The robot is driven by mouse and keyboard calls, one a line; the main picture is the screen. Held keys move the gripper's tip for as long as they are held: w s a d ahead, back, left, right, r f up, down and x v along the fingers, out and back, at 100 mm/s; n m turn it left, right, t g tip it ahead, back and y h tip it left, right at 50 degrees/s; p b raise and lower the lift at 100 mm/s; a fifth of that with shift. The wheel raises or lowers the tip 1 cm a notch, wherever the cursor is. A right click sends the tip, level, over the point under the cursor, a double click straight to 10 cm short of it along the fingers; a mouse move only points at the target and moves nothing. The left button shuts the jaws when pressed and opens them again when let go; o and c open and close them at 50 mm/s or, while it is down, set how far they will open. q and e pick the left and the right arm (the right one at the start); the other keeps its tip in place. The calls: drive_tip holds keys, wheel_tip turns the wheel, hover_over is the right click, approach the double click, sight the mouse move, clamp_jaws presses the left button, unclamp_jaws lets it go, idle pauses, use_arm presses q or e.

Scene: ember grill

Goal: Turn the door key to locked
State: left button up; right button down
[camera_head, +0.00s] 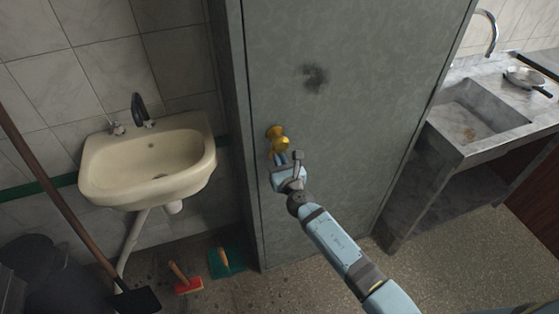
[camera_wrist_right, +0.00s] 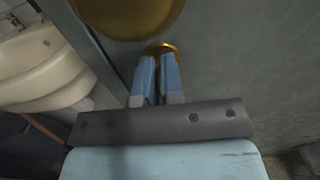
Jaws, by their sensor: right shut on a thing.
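A grey-green door (camera_head: 340,90) stands in the middle of the head view. It has a round brass knob (camera_head: 275,131) near its left edge, which fills the top of the right wrist view (camera_wrist_right: 125,12). Just below the knob is a smaller brass lock plate (camera_wrist_right: 162,46). My right gripper (camera_head: 284,158) is at this lock, its blue fingers (camera_wrist_right: 157,70) close together and shut on the key. The key itself is hidden between the fingers, so its angle cannot be told. My left gripper is not in view.
A cream washbasin (camera_head: 150,165) hangs on the tiled wall left of the door. A long-handled shovel (camera_head: 135,299), a red brush (camera_head: 189,286) and a green brush (camera_head: 227,262) are below it. A stone sink (camera_head: 480,110) stands to the right. Floor right of the door is clear.

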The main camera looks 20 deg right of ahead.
drive_tip(key=shift+m, duration=0.3)
drive_tip(key=shift+d+f+m+b, duration=0.2)
drive_tip(key=shift+m+b, duration=1)
drive_tip(key=shift+m, duration=1.65)
drive_tip(key=shift+d+f+m+b, duration=0.15)
drive_tip(key=shift+m+b, duration=1)
drive_tip(key=shift+m, duration=1.65)
drive_tip(key=shift+d+f+m+b, duration=0.2)
drive_tip(key=shift+m+b, duration=1)
drive_tip(key=shift+m, duration=1.65)
drive_tip(key=c, duration=1.3)
unclamp_jaws()
